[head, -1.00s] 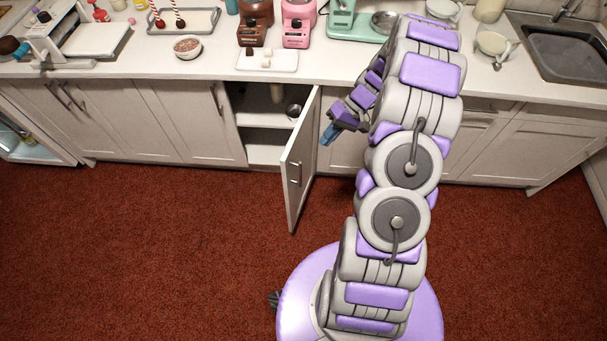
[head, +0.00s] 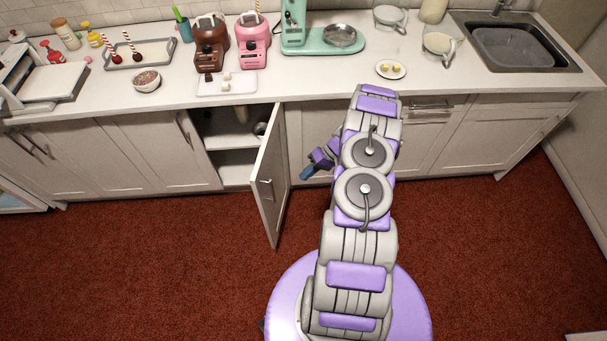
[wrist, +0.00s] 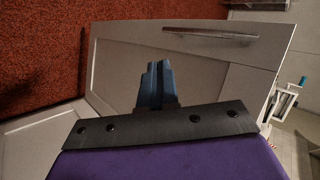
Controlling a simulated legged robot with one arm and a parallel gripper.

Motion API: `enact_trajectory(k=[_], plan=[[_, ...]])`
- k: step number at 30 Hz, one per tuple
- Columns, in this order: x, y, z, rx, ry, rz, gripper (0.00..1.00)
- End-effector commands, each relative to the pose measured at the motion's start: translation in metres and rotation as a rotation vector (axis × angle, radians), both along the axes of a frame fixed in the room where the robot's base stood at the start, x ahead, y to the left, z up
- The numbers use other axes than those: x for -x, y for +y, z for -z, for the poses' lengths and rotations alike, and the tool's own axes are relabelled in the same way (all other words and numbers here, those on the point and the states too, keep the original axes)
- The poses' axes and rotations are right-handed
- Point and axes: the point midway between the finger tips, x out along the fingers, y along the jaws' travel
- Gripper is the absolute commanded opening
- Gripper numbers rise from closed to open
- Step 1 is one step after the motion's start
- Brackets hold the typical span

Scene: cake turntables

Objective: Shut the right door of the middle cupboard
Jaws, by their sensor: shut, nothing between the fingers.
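The right door (head: 268,190) of the middle cupboard stands wide open in the head view, swung out toward me, with a metal handle (head: 266,187) on its face. The open cupboard (head: 232,150) shows a shelf and a metal pot inside.
The red carpet (head: 150,260) in front is clear.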

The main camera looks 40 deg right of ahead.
Motion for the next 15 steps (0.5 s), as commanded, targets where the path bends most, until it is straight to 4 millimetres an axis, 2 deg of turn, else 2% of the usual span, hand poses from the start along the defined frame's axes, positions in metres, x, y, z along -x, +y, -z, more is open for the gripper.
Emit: enact_trajectory(k=[3,11,15], plan=[[-0.003,0.021,0.016,-0.004,0.005,-0.002,0.0],[-0.012,0.055,0.052,-0.009,0.006,-0.002,0.0],[-0.019,0.072,0.049,-0.007,0.001,-0.002,0.0]])
